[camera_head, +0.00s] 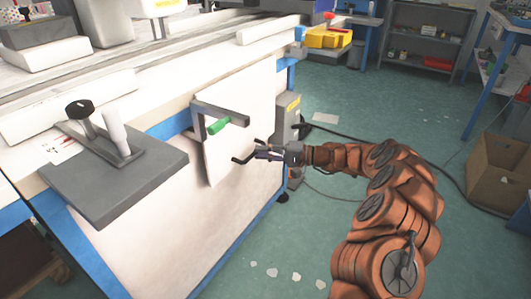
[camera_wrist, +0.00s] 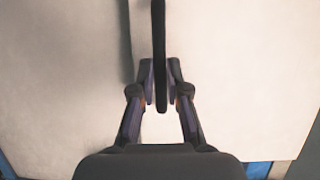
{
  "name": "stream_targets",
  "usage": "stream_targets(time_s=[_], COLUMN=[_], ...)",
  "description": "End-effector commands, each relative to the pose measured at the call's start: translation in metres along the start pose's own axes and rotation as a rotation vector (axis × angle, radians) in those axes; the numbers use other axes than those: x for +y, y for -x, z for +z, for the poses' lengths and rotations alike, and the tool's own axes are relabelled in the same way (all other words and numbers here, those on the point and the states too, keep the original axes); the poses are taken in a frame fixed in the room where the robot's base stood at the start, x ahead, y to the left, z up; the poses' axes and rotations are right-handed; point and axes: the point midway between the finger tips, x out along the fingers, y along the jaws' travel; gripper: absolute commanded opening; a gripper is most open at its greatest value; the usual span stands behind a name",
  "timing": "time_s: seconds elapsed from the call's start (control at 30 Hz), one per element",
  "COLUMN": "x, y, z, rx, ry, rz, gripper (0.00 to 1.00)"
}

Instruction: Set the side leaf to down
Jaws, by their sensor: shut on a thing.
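The side leaf (camera_head: 248,95) is a pale panel on the table's white side in the head view. It appears to hang near-vertical, close to that side; whether it is fully down I cannot tell. A grey bracket (camera_head: 222,111) with a green grip (camera_head: 218,126) is at its upper part. My gripper (camera_head: 249,153) is in front of the leaf's lower part. In the wrist view, its two fingers (camera_wrist: 160,97) are closed around a thin dark bar (camera_wrist: 159,45) in front of the leaf (camera_wrist: 230,75). How the bar joins the leaf is unclear.
A grey shelf (camera_head: 118,168) with a black knob and white post juts from the table's near side. A yellow bin (camera_head: 328,38) is at the far corner. A cardboard box (camera_head: 498,170) and cables lie right. Green floor (camera_head: 285,235) is open in front.

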Motion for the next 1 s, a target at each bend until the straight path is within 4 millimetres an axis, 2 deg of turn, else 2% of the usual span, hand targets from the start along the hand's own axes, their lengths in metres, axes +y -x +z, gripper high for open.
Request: stream_targets(time_s=[0.03,0.07,0.27,0.73,0.87,1.0], x=[0.014,0.014,0.011,0.005,0.005,0.004], y=[-0.004,-0.004,-0.002,0.003,0.016,0.041], z=[0.003,0.003,0.003,0.001,0.0,0.001], rx=[-0.007,-0.007,-0.007,-0.003,-0.001,-0.002], ry=[-0.01,-0.01,-0.007,-0.002,-0.002,-0.001], rz=[0.024,0.023,0.019,0.011,0.01,0.01], gripper=[0.0,0.17,0.38,0.39,0.39,0.39])
